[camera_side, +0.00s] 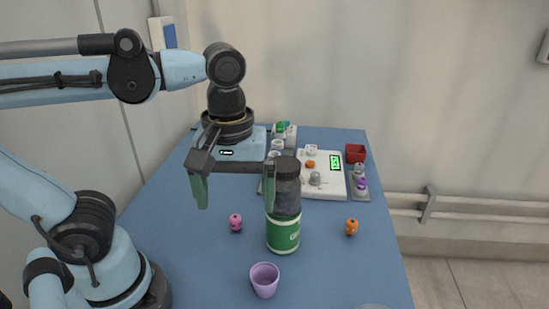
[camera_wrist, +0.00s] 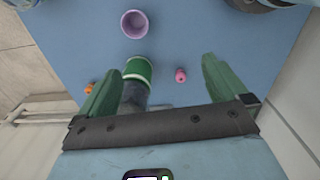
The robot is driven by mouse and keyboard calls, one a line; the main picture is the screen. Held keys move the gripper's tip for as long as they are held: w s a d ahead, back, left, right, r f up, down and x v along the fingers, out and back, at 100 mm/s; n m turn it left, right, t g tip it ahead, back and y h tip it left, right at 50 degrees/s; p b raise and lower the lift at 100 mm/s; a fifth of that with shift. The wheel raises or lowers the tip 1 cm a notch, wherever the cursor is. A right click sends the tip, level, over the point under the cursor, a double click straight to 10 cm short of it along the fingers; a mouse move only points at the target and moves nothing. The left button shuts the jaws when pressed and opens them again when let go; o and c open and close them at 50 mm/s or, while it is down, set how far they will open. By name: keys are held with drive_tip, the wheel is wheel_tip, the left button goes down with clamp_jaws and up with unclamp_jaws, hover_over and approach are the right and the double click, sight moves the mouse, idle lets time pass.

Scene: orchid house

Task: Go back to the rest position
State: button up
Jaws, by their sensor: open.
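My gripper (camera_side: 234,199) is open in the side view, its green fingers wide apart and pointing down above the blue table. The wrist view also shows my gripper (camera_wrist: 153,80) with its two green fingers spread. A dark-topped bottle with a green label (camera_side: 283,234) stands upright on the table, close to the right finger in the side view. In the wrist view the bottle (camera_wrist: 138,70) shows between the fingers, partly hidden by the gripper's crossbar. I cannot tell whether a finger touches it. Nothing is seen held.
A purple cup (camera_side: 265,280) stands in front of the bottle. A small pink object (camera_side: 236,223) lies left and an orange one (camera_side: 352,227) right. At the back are a white tray (camera_side: 322,190) with small items and a red box (camera_side: 355,153). The front right table is mostly clear.

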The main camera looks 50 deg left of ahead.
drive_tip(key=s+a+f, duration=0.3)
drive_tip(key=f, duration=0.2)
drive_tip(key=shift+s+a+f+m, duration=0.3)
drive_tip(key=shift+s+a, duration=0.05)
drive_tip(key=shift+s, duration=0.05)
drive_tip(key=w+d+r+n, duration=0.1)
drive_tip(key=w+d+r, duration=0.7)
drive_tip(key=d+r, duration=0.2)
drive_tip(key=shift+r, duration=0.75)
drive_tip(key=shift+d, duration=0.1)
